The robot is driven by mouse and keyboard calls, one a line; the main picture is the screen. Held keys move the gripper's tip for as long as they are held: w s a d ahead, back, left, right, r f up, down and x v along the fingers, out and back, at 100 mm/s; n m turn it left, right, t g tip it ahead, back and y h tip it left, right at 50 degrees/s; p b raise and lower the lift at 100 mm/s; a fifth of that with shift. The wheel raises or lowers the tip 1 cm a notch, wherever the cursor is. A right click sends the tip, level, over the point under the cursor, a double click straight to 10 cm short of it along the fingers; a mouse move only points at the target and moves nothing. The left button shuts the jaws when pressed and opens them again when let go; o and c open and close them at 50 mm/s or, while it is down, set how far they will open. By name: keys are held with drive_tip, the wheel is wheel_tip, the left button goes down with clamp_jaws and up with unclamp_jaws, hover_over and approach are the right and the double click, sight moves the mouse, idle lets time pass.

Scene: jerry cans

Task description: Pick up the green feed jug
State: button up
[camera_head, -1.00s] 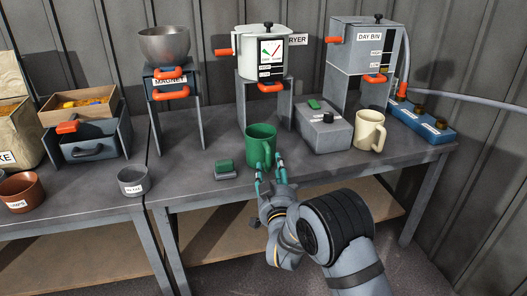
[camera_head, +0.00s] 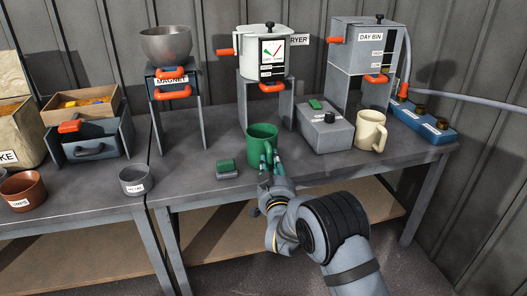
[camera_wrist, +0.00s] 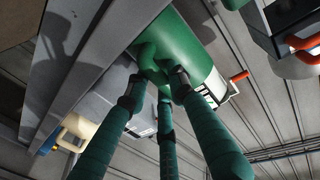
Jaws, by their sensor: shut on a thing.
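The green feed jug (camera_head: 261,143) stands upright on the grey table, or very close above it, near the front middle. My gripper (camera_head: 270,161) is at the jug's front right side, with its fingers shut on the jug's handle. In the wrist view the green jug (camera_wrist: 183,50) fills the upper middle. The teal fingers of my gripper (camera_wrist: 158,85) meet at its handle there. The fingers cover part of the handle, and whether the jug's base touches the table is hard to tell.
A grey box (camera_head: 326,131) and a cream jug (camera_head: 370,130) stand to the right. A small block with a green top (camera_head: 227,168) lies to the left. The fryer pot (camera_head: 263,52) on its stand is behind. The front table edge is close to my arm.

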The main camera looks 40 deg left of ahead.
clamp_jaws()
